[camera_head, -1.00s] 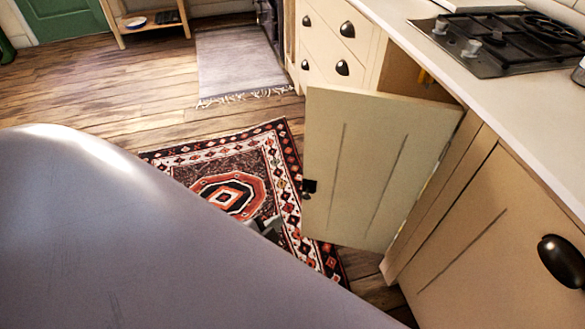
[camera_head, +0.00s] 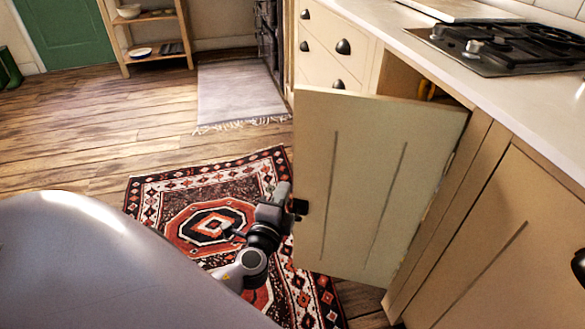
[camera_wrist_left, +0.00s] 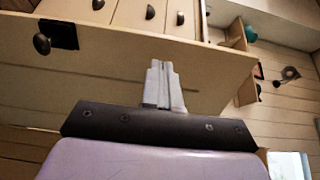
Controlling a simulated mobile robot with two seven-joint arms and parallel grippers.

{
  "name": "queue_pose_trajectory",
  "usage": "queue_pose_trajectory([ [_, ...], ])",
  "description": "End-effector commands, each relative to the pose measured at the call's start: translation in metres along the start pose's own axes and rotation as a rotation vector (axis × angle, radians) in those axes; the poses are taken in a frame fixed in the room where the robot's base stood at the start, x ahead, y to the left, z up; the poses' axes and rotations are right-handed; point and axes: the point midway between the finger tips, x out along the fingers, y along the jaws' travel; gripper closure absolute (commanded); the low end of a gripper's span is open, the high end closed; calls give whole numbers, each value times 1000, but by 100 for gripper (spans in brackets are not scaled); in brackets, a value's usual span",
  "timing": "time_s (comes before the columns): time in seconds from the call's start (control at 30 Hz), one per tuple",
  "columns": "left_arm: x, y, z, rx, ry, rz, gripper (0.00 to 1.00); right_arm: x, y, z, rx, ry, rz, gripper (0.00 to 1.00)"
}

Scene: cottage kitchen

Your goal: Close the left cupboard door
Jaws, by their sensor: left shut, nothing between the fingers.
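The left cupboard door (camera_head: 372,185) stands open, a cream panel hinged on its right side, swung out from the counter. Its small dark knob (camera_head: 300,206) is near its left edge. My left gripper (camera_head: 284,190) is shut and empty, beside the door's free left edge near the knob; I cannot tell whether it touches. In the left wrist view the shut fingers (camera_wrist_left: 161,84) appear in front of the door panel (camera_wrist_left: 100,72), with the knob (camera_wrist_left: 42,43) at upper left. The cupboard inside is mostly hidden by the door. My right gripper is not in view.
The counter (camera_head: 480,85) with a gas hob (camera_head: 500,45) runs above the cupboard. A closed cupboard front (camera_head: 480,250) is at right and drawers (camera_head: 335,45) are behind the door. A patterned rug (camera_head: 165,205) and open wooden floor (camera_head: 80,130) lie to the left.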

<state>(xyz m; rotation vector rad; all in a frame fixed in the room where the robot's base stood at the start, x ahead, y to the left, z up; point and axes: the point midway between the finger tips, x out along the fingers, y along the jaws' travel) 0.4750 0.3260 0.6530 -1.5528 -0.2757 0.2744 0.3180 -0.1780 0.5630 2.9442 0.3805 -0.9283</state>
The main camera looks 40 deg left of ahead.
Motion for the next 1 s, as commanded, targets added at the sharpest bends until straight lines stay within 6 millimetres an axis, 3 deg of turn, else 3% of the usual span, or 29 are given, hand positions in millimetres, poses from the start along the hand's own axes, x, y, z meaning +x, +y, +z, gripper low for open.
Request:
queue_pose_trajectory([
  [0.3, 57, 0, 0, 1, 0, -2, 100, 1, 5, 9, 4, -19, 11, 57],
  [0.5, 79, 0, 0, 1, 0, 0, 100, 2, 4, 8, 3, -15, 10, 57],
  [1.0, 88, 1, 0, 0, 1, 1, 100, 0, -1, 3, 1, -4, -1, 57],
])
